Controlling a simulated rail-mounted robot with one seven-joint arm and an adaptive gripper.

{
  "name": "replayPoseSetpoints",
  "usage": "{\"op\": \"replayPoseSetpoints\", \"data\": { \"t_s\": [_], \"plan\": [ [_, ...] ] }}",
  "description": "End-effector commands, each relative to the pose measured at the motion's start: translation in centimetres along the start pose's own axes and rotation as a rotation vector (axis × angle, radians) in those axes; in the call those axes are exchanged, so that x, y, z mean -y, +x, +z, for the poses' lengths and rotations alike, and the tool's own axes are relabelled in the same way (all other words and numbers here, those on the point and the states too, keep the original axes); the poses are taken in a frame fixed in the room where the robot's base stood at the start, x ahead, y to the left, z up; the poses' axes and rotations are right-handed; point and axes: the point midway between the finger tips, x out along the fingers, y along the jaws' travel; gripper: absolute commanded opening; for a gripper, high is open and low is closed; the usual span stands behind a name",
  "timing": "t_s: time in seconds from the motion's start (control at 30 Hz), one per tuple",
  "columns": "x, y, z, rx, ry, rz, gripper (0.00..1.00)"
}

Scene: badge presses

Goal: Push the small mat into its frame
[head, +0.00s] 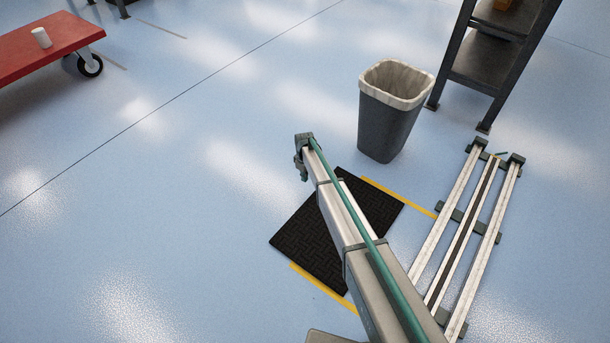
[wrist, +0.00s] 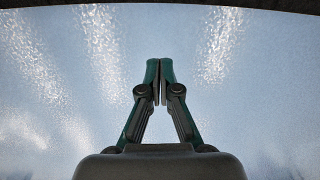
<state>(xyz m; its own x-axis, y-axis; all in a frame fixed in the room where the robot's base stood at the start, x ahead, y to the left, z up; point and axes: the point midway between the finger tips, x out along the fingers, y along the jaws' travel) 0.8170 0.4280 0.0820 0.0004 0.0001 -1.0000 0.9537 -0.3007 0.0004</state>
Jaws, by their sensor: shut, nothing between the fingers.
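The small mat (head: 302,243), black and ribbed, lies flat on the floor in the head view, partly hidden under my arm. Its frame shows as two yellow floor strips, one at the upper right (head: 415,206) and one at the lower left (head: 318,283). The mat lies between them, and its upper-left end sticks out past their ends. My gripper (wrist: 159,70) is shut and empty in the wrist view, low over bare floor. A dark band, apparently the mat, crosses the top of that view, apart from the fingertips.
A grey bin (head: 387,125) with a white liner stands beyond the mat. My rail runs at the right. A dark shelf (head: 487,60) stands at the upper right, and a red cart (head: 45,48) with a white cup (head: 41,38) at the upper left. The floor left of the mat is clear.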

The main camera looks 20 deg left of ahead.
Motion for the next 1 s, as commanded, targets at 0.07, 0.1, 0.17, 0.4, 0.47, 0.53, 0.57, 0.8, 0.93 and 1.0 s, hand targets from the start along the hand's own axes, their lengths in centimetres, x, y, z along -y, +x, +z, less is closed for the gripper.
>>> {"op": "replayPoseSetpoints", "data": {
  "t_s": [0.07, 0.1, 0.17, 0.4, 0.47, 0.53, 0.57, 0.8, 0.93, 1.0],
  "plan": [
    [0.0, 2.1, 0.0, 0.001, 0.001, -0.001, 0.00],
    [-0.1, 2.9, 0.0, 0.001, 0.001, -0.001, 0.00],
    [-0.1, 4.1, -0.1, 0.001, 0.001, -0.001, 0.00],
    [0.2, 5.6, 2.6, 0.000, 0.003, 0.000, 0.00],
    [0.2, 5.6, 3.2, 0.000, 0.003, 0.000, 0.00],
    [0.1, 5.5, 3.7, 0.000, 0.002, 0.000, 0.00],
    [0.1, 5.5, 3.8, 0.000, 0.002, 0.000, 0.00],
    [0.0, 5.3, 4.0, 0.000, 0.001, 0.000, 0.00],
    [0.0, 5.3, 4.0, 0.000, 0.001, 0.000, 0.00],
    [0.0, 5.2, 4.4, 0.001, 0.002, -0.001, 0.00]
  ]
}}
